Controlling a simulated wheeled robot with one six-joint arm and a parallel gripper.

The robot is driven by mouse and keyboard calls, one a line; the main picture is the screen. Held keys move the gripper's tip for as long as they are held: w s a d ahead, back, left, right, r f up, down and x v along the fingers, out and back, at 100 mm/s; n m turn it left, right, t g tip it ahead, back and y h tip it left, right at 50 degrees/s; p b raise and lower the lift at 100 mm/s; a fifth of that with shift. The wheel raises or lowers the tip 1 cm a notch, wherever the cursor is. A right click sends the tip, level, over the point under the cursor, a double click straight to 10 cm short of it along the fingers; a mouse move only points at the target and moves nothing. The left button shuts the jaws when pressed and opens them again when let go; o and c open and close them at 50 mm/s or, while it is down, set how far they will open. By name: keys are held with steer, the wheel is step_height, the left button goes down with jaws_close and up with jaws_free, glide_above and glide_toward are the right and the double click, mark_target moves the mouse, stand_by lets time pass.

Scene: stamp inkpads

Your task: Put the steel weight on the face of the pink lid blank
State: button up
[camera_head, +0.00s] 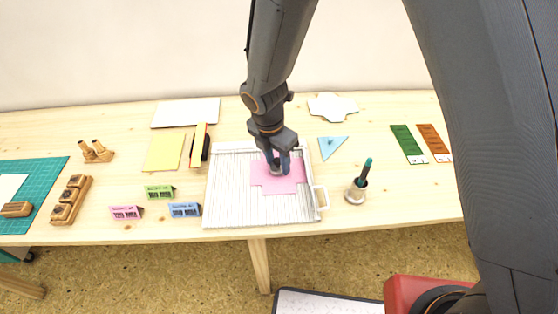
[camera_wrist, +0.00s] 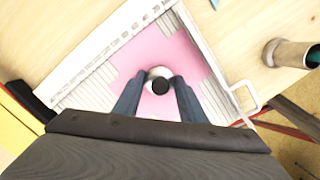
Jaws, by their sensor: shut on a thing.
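The pink lid blank (camera_head: 290,184) lies flat on a pale ribbed board (camera_head: 235,200) near the middle of the table. It also fills the centre of the wrist view (camera_wrist: 180,60). The steel weight (camera_wrist: 158,73), a small round piece with a dark knob, sits between my fingertips over the pink face. My gripper (camera_head: 279,168) points down above the blank and is shut on the weight. It also shows in the wrist view (camera_wrist: 158,90). The fingers partly hide the weight in the head view, and I cannot tell whether it touches the pink face.
A metal cup with a teal pen (camera_head: 356,192) stands right of the board, near its white handle (camera_head: 321,197). A blue triangle (camera_head: 332,146) lies behind right.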

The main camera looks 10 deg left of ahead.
mark_target(273, 170)
steer(key=shift+f, duration=0.15)
steer(key=o, duration=1.3)
steer(key=shift+c, duration=0.2)
step_height(273, 170, up, 12)
steer(key=s+a+b, duration=0.1)
steer(key=b, duration=0.1)
steer(key=s+d+m, duration=0.4)
steer(key=d+m, duration=1.1)
steer(key=s+d+m+y, duration=0.1)
steer(key=s+d+m, duration=0.3)
steer(key=d+m, duration=1)
steer(key=shift+s+d+r+m+g, duration=0.15)
steer(key=shift+d+r+m+g, duration=0.25)
steer(key=shift+r, duration=0.05)
